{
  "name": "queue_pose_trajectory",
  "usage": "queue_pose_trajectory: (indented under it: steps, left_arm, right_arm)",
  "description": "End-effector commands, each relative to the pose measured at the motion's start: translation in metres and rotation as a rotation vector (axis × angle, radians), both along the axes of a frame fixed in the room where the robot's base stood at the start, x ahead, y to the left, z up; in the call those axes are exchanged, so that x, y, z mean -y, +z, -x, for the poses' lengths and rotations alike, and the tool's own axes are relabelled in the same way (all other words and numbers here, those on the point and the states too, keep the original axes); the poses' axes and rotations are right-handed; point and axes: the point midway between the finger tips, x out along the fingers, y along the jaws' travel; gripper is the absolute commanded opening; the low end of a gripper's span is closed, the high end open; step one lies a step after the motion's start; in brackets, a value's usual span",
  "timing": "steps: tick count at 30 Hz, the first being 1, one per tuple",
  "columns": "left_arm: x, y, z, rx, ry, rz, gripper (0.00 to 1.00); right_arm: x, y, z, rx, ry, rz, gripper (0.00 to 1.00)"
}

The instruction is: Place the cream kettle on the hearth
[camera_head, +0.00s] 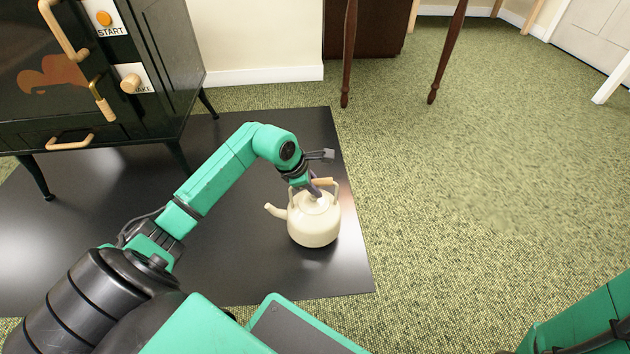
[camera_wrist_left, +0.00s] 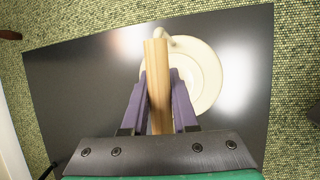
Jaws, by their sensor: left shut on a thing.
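The cream kettle (camera_head: 313,226) is upright over the right part of the black hearth (camera_head: 236,253), its spout pointing left. I cannot tell whether its base touches the hearth. My left gripper (camera_head: 314,186) is at the top of the kettle, shut on its wooden handle. In the left wrist view the handle (camera_wrist_left: 158,85) lies between the two purple fingers of the gripper (camera_wrist_left: 159,95), and the pale kettle body (camera_wrist_left: 205,75) shows below it against the hearth (camera_wrist_left: 85,85). My right arm shows at the lower right, but its gripper is not visible.
A dark stove (camera_head: 95,80) with wooden handles and knobs stands on legs on the hearth at the left. Green carpet (camera_head: 480,190) surrounds the hearth and is clear on the right. Thin wooden legs (camera_head: 348,55) stand behind the hearth, near a dark brown cabinet (camera_head: 375,28).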

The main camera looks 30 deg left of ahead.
Motion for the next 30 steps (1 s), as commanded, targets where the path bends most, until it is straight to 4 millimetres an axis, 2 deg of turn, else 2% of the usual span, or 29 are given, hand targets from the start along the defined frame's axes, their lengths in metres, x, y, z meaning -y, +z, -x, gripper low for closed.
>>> queue_pose_trajectory:
  steps: [3,5,15,16,18,26,30]
  left_arm:
    - [0.001,-0.026,-0.001,0.003,0.001,0.005,0.00]
    - [0.000,-0.033,-0.001,0.004,0.001,0.004,0.00]
    - [0.000,-0.035,-0.001,0.005,0.000,0.002,0.00]
    - [0.000,-0.037,0.000,-0.001,0.000,0.000,0.31]
    - [0.000,-0.036,0.000,-0.001,0.000,0.000,0.57]
    - [0.000,-0.036,0.000,-0.001,0.000,0.000,0.57]
    - [-0.002,-0.026,0.003,-0.003,0.000,-0.002,0.57]
  right_arm:
    - [0.000,-0.018,0.001,0.003,0.000,0.000,0.50]
    - [0.000,-0.022,0.002,0.004,0.000,0.000,0.50]
    - [0.000,-0.021,0.003,0.007,0.000,0.001,0.50]
    - [0.000,-0.021,0.003,0.007,0.000,0.001,0.50]
    - [0.000,-0.021,0.003,0.007,0.000,0.001,0.50]
    - [0.000,-0.021,0.003,0.006,0.001,0.000,0.50]
    - [0.000,-0.013,0.003,0.006,0.001,0.000,0.50]
